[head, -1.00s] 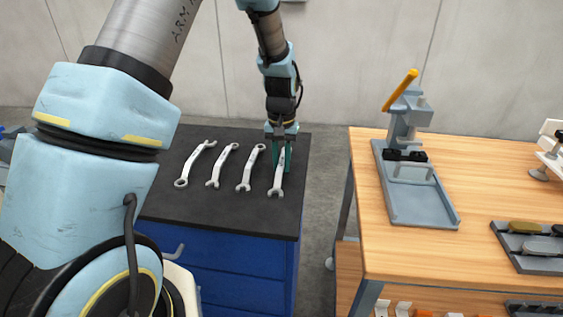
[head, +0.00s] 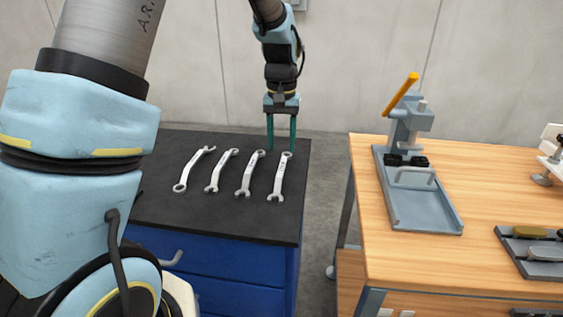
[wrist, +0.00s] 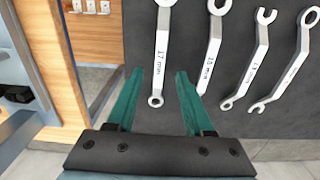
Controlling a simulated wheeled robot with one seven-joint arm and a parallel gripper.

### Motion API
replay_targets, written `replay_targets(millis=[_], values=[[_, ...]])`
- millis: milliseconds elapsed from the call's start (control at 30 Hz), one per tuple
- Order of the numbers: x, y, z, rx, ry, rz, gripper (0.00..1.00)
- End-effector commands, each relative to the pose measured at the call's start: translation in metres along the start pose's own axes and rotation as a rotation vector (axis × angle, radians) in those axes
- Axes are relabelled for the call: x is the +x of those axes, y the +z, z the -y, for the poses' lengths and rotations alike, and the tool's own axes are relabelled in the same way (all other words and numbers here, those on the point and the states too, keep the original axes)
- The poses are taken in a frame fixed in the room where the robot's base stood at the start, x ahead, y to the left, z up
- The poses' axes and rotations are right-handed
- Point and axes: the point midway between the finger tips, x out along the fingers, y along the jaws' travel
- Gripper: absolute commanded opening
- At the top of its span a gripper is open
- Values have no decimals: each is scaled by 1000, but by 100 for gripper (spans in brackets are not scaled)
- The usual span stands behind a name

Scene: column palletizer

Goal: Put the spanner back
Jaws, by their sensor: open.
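Several silver spanners lie in a row on the dark top (head: 230,222) of a blue cabinet. The rightmost spanner (head: 279,180) lies flat at the row's right end, near the cabinet's right edge. In the wrist view this spanner (wrist: 161,55) reads 17 mm, with its ring end between and beyond the green fingers. My gripper (head: 281,147) is open and empty, pointing down above the far end of that spanner. The gap between its fingers (wrist: 160,73) shows in the wrist view. The other spanners (head: 250,174) lie to the left, apart from each other.
A wooden workbench (head: 400,270) stands to the right across a floor gap. It carries a grey press with an orange lever (head: 401,95) and a grey tray of parts (head: 540,270). A bare wall is behind. The front of the cabinet top is clear.

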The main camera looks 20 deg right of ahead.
Motion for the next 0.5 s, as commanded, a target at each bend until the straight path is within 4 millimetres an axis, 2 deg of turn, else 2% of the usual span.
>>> replay_targets(millis=[100,200,500], values=[[-20,-1,0,0,1,-3,52],[-32,0,0,0,1,-2,52],[-42,1,2,-3,0,0,52]])
